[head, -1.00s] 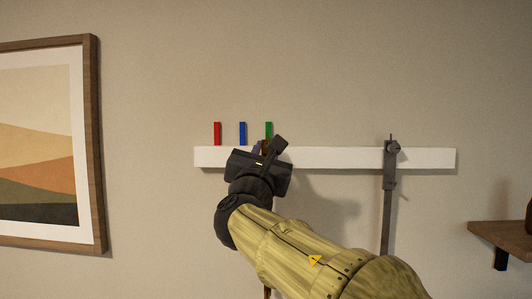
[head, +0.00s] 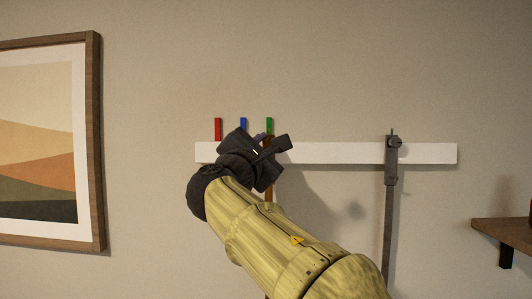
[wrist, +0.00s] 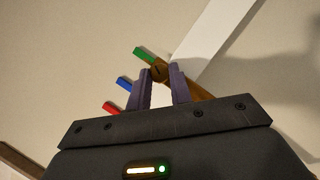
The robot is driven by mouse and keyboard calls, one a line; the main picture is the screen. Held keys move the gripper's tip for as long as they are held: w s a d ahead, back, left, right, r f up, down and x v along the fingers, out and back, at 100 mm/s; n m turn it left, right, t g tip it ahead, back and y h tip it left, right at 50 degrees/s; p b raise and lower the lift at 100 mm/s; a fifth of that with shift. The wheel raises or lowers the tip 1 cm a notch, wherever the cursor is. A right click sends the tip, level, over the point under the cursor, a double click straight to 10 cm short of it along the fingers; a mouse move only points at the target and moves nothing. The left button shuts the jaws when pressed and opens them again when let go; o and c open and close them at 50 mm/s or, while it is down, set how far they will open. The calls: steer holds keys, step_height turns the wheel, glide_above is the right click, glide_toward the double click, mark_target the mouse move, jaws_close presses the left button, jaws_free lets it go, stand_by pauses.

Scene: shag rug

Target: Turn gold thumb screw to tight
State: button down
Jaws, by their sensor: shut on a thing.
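The gold thumb screw (wrist: 156,72) shows in the wrist view as a small dark-gold round head between my fingertips. My gripper (wrist: 161,71) is shut on it with its two purple fingers, one on each side. A brown-gold bar (wrist: 205,93) runs from behind the screw toward the lower right in that view, roughly in line with the green tab (wrist: 145,54). In the head view my gripper (head: 262,143) is tilted at the left part of the white rail (head: 330,153) and hides the screw. Part of the brown bar (head: 268,195) shows below it.
Red (head: 218,129), blue (head: 243,125) and green tabs stand along the rail's top edge. A grey clamp (head: 392,160) with a hanging bar is on the rail at right. A framed picture (head: 97,140) hangs at left and a wooden shelf (head: 505,232) at lower right.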

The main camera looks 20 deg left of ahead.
steer(key=m, duration=0.2)
steer(key=m+g+h+p, duration=0.1)
steer(key=m, duration=0.2)
steer(key=m+g, duration=0.1)
steer(key=m, duration=0.1)
steer(key=shift+a+r+h, duration=0.2)
steer(key=shift+r+h, duration=0.1)
steer(key=shift+h, duration=0.1)
steer(key=m+g+p, duration=0.1)
steer(key=m+p, duration=0.1)
steer(key=m, duration=0.1)
steer(key=shift+r+m+g, duration=0.1)
steer(key=shift+m+g, duration=0.2)
steer(key=shift+m+g+p, duration=0.4)
steer(key=shift+m+g, duration=0.1)
steer(key=shift+m, duration=0.5)
steer(key=c, duration=1.3)
jaws_free()
steer(key=shift+o, duration=0.2)
steer(key=shift+s, duration=0.15)
